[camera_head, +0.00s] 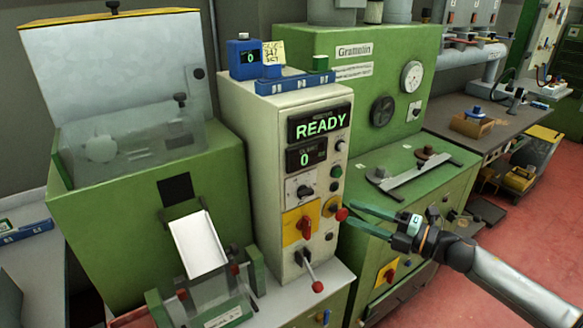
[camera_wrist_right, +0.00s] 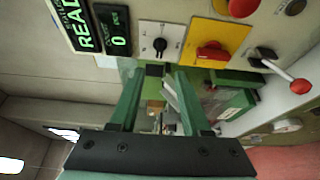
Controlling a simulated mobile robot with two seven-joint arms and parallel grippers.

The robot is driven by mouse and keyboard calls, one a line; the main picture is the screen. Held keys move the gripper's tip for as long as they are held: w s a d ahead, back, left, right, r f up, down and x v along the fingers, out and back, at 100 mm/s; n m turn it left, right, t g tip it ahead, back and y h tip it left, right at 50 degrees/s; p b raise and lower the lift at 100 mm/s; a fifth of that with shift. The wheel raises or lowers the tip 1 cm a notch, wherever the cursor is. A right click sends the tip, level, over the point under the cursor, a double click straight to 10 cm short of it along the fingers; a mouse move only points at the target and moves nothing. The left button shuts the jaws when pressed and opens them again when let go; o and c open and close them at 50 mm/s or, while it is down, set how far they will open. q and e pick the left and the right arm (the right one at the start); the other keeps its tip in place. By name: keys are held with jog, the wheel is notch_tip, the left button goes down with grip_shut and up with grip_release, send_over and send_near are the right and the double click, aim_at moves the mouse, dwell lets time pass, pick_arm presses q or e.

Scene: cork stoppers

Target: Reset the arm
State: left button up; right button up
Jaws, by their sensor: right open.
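My right gripper (camera_head: 352,213) reaches in from the right in the head view, in front of the white control cabinet (camera_head: 265,165). Its two green fingers are apart and nothing is held between them; they also show in the right wrist view (camera_wrist_right: 159,75). In the wrist view that red knob (camera_wrist_right: 241,8) lies at the top edge, clear of the fingers. My left gripper is not in view.
The cabinet display (camera_head: 320,123) reads READY, with 0 below. A red-tipped lever (camera_head: 317,287) sticks out low on the cabinet. A red switch sits on a yellow plate (camera_head: 292,221). A green machine with a tilted white tray (camera_head: 198,243) stands left; a green Gramolin machine (camera_head: 350,50) stands behind.

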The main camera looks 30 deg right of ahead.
jog(key=shift+f, duration=0.1)
jog(key=s+a+f+m+g+h, duration=0.1)
jog(key=s+a+f+m+h, duration=0.25)
jog(key=f+m, duration=0.5)
jog(key=s+a+f+m+g+h, duration=0.1)
jog(key=s+a+f+m+h, duration=0.4)
jog(key=f, duration=0.6)
jog(key=s+a+f+m+g+y, duration=0.1)
jog(key=s+a+f+m+g, duration=0.1)
jog(key=s+a+f+m, duration=0.2)
jog(key=s+a+f+m+g+y, duration=0.1)
jog(key=s+a+f+m+g, duration=0.1)
jog(key=a, duration=0.9)
notch_tip(320, 180, down, 3)
jog(key=shift+s+f+m+g+y+p, duration=0.1)
jog(key=shift+s+m+g+y+p, duration=0.3)
jog(key=shift+s+m, duration=0.6)
jog(key=shift+w, duration=0.1)
